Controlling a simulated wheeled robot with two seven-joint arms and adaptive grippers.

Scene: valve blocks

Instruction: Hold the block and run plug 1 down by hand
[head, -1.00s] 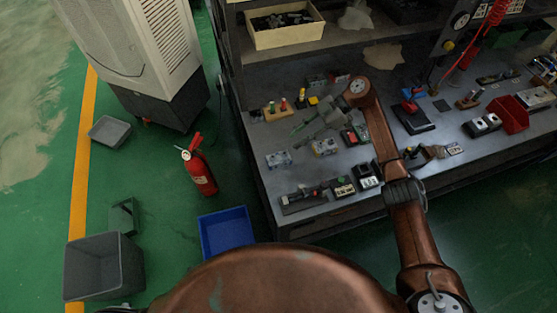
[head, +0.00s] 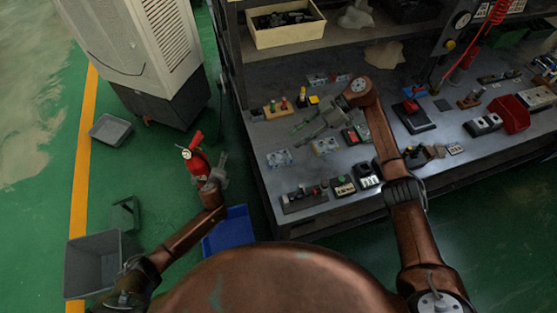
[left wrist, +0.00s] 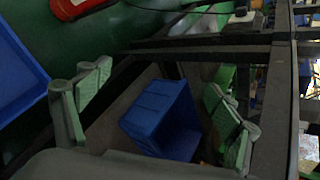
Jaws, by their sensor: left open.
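Two small pale valve blocks, the left one (head: 278,158) and the right one (head: 325,146), lie on the near left of the bench. Two similar ones (head: 317,79) lie farther back. I cannot tell which is the task block or make out plug 1. My right gripper (head: 300,126) hangs over the bench, just behind the two near blocks; its jaws are too small to read. My left gripper (head: 223,168) is left of the bench, over the floor by the fire extinguisher.
The dark bench (head: 262,185) holds a row of switch boxes (head: 343,187) along its front and a red bin (head: 510,114) at right. A fire extinguisher (head: 196,160) and a blue bin (head: 232,228) stand on the floor near my left arm. A shelf (head: 345,47) overhangs the back.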

